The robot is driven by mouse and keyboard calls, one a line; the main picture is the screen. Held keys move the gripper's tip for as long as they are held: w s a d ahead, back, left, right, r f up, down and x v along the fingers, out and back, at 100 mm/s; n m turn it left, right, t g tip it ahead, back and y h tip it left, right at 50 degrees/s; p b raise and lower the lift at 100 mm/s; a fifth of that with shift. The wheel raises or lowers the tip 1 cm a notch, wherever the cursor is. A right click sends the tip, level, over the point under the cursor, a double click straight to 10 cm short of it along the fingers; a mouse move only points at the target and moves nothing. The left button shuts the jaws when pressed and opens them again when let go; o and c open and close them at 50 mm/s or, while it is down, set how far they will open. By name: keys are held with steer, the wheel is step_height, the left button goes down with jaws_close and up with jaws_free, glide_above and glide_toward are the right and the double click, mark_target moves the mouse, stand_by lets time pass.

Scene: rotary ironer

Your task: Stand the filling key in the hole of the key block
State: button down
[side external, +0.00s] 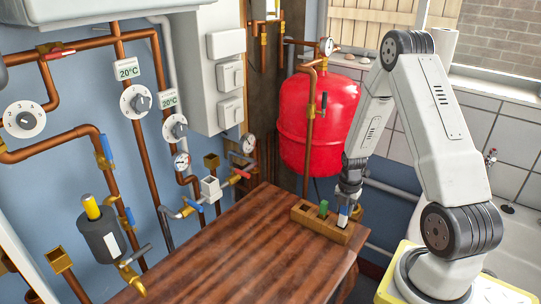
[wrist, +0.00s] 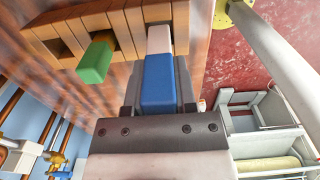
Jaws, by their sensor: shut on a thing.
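The key block (side external: 327,229) is a long wooden block with several square holes, on the right end of the wooden table; the wrist view shows it at top left (wrist: 97,22). My gripper (side external: 349,192) points down over its right part and is shut on a key with a blue grip (wrist: 159,84) and white end (wrist: 160,38), which I take as the filling key. The key looks upright, its white end at the block's right part. I cannot tell how deep it sits in a hole. A green key (side external: 323,208) stands in another hole beside it.
The wooden table (side external: 225,250) is clear left of the block. A red tank (side external: 318,120) stands behind it. Copper pipes, gauges and valves line the left wall, with a grey cylinder with a yellow top (side external: 101,238) at lower left. A white sink (side external: 515,240) is at right.

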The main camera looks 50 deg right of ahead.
mark_target(344, 216)
steer(key=shift+f, duration=1.5)
steer(key=shift+f, duration=0.15)
steer(key=shift+c, duration=2)
jaws_free()
steer(key=shift+r, duration=6.15)
